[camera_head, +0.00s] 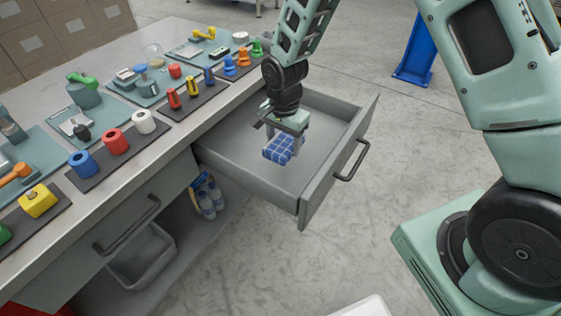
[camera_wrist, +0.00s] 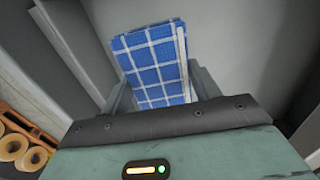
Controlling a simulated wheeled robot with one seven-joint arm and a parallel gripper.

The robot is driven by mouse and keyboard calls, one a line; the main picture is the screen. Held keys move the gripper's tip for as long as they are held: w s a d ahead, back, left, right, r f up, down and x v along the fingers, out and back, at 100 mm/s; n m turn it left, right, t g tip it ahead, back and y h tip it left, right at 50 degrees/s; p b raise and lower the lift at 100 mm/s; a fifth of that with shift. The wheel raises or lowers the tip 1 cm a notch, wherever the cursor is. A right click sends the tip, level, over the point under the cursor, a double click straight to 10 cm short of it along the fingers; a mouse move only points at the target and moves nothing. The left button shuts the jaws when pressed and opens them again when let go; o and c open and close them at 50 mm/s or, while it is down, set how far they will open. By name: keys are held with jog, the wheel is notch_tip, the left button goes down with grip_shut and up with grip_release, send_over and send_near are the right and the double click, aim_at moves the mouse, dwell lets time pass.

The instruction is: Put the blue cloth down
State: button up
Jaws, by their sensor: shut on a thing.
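The blue cloth (camera_head: 284,148) is a folded piece with a white check pattern. It is inside the open grey drawer (camera_head: 232,160), near the drawer's middle. My gripper (camera_head: 284,138) points down over the drawer and is shut on the cloth. In the wrist view the cloth (camera_wrist: 155,65) sits between the two fingers, and its far part sticks out beyond them. I cannot tell whether the cloth touches the drawer floor. No other object shows in the drawer.
The drawer's front panel with its handle (camera_head: 351,160) juts out from the workbench (camera_head: 180,140). Coloured parts stand on mats along the bench top. Bottles (camera_head: 208,197) and a grey bin (camera_head: 142,257) sit on the shelf below. A blue post (camera_head: 418,50) stands behind.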

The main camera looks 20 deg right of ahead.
aim_at(284, 169)
notch_tip(284, 169, down, 8)
jog(key=shift+f, duration=0.1)
dwell(0.4)
jog(key=shift+f, duration=0.2)
jog(key=o, duration=1.1)
jog(key=shift+s, duration=0.1)
jog(key=shift+r, duration=0.1)
